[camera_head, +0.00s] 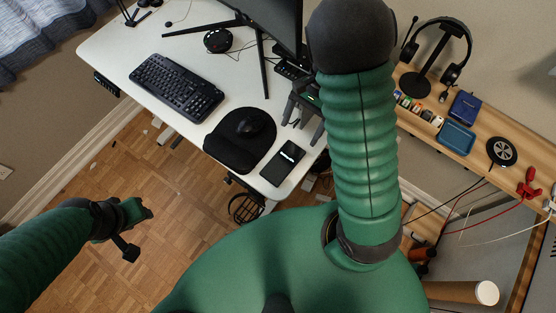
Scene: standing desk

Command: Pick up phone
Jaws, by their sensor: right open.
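The phone (283,163) is a dark slab lying flat near the front right corner of the white desk (190,130), with a small bright patch on its screen. My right gripper (301,123) is open, just beyond the phone at the desk's right edge, with its fingers pointing towards the phone and apart from it. Nothing shows between them. My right arm hides part of the monitor and the wall shelf. My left gripper (125,232) is at the lower left, over the wooden floor and away from the desk.
A black mouse (250,121) rests on a black mouse pad (238,150) left of the phone. A keyboard (176,85) lies farther left. The monitor (277,20) stands behind. A wooden shelf (470,105) at right holds headphones (438,50) and a blue tray (457,138).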

